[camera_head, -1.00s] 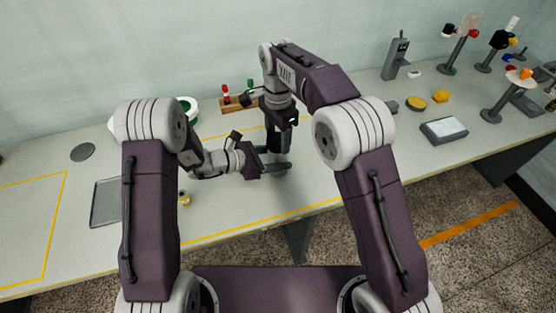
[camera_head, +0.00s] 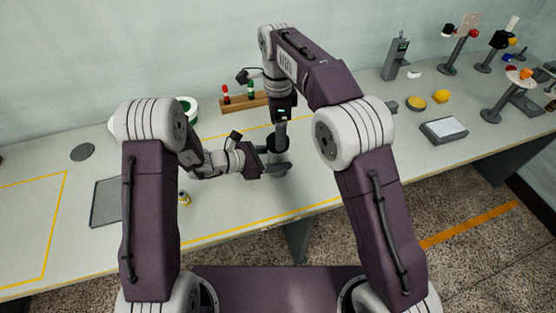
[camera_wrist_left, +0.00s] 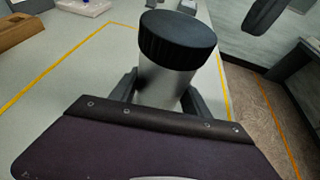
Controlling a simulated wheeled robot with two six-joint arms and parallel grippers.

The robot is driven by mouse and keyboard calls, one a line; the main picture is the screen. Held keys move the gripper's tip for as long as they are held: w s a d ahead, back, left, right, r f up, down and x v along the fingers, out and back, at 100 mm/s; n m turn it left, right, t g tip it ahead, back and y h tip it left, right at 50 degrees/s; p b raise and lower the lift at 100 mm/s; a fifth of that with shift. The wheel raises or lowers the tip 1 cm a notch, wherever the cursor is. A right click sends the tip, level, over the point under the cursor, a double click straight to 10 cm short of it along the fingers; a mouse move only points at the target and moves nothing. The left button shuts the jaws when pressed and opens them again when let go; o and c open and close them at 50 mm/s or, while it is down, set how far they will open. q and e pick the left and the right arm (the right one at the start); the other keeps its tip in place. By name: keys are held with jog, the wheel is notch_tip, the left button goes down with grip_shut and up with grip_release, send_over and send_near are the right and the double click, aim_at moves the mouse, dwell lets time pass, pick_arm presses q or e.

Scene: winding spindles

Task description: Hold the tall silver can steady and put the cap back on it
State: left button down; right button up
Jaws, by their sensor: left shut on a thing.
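The tall silver can (camera_wrist_left: 165,84) stands upright on the table between the fingers of my left gripper (camera_head: 277,169), which is shut on it. The black ribbed cap (camera_wrist_left: 177,38) sits on top of the can and looks level. The cap also shows in the head view (camera_head: 278,144), just below my right gripper (camera_head: 281,131). My right gripper points down above the cap. In the left wrist view one dark finger (camera_wrist_left: 265,14) hangs to the right, clear of the cap. Its other finger cannot be made out for sure.
A wooden rack (camera_head: 247,103) with red and green pieces stands behind the can. A small yellow-and-grey piece (camera_head: 184,198) and a grey tray (camera_head: 106,203) lie to the left. A grey-topped box (camera_head: 443,130) and several stands are at the right. The table's front edge is close.

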jog(key=shift+r, duration=0.55)
jog(key=shift+c, duration=0.3)
jog(key=n, duration=0.5)
jog(key=shift+s+d+r, duration=0.1)
jog(key=shift+s, duration=0.15)
jog(key=n, duration=0.4)
jog(key=r+n, duration=0.1)
jog(key=n, duration=0.2)
jog(key=shift+s, duration=0.1)
jog(key=n, duration=0.3)
jog(key=r+n, duration=0.1)
jog(key=n, duration=0.2)
jog(key=shift+n, duration=0.3)
jog(key=n, duration=0.2)
jog(key=r+n, duration=0.1)
jog(key=n, duration=0.2)
jog(key=shift+n, duration=0.3)
jog(key=shift+w+r, duration=0.2)
jog(key=shift+w, duration=0.05)
jog(key=shift+f, duration=0.1)
